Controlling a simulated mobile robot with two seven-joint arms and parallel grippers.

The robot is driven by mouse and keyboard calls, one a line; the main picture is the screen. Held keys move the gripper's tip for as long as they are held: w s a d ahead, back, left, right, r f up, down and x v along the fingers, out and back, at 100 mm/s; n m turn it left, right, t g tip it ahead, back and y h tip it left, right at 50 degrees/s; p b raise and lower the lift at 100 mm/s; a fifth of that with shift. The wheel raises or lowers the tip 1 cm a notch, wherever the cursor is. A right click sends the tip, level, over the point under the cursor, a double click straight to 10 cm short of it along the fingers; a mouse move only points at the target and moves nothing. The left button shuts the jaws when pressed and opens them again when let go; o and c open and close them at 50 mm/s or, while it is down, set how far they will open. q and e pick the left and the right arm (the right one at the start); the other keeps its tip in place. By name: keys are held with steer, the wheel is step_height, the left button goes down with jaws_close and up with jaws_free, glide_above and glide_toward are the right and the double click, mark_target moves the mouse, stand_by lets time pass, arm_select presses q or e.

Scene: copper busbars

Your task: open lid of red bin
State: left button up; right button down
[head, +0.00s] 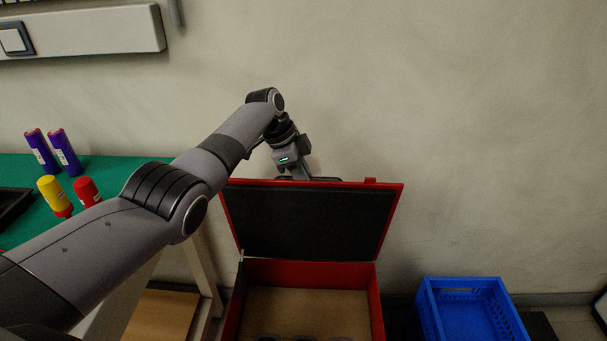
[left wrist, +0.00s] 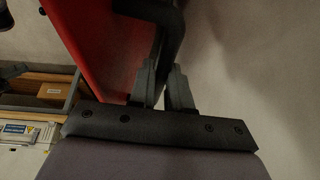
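The red bin (head: 260,271) stands open in the head view, its red lid (head: 397,215) raised and tilted back, dark lining facing me. My left arm reaches over from the left, and my left gripper (head: 298,174) is at the lid's top edge, its fingertips partly hidden behind it. In the left wrist view the lid's red outer face (left wrist: 100,45) is beside a black handle (left wrist: 150,8). My left gripper (left wrist: 165,78) has its two grey fingers close together, with the dark handle bar between them. My right gripper is not in view.
A blue crate (head: 430,310) stands right of the bin. At left, a green table (head: 110,163) carries purple cylinders (head: 53,151), a yellow bottle (head: 50,188) and a red bottle (head: 87,191). The wall is close behind the lid.

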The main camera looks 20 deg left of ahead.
arm_select(q)
steer(key=o, duration=0.3)
steer(key=shift+s+a+f, duration=0.1)
steer(key=shift+a+f, duration=0.05)
steer(key=shift+f, duration=0.35)
steer(key=shift+r, duration=0.3)
steer(key=p+v, duration=0.2)
steer(key=v, duration=0.3)
steer(key=shift+a+r, duration=0.1)
steer(key=shift+r, duration=0.2)
steer(key=shift+s+a+r, duration=0.15)
steer(key=shift+a+r, duration=0.1)
steer(key=shift+r, duration=0.25)
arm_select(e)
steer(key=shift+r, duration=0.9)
arm_select(q)
steer(key=shift+r, duration=0.1)
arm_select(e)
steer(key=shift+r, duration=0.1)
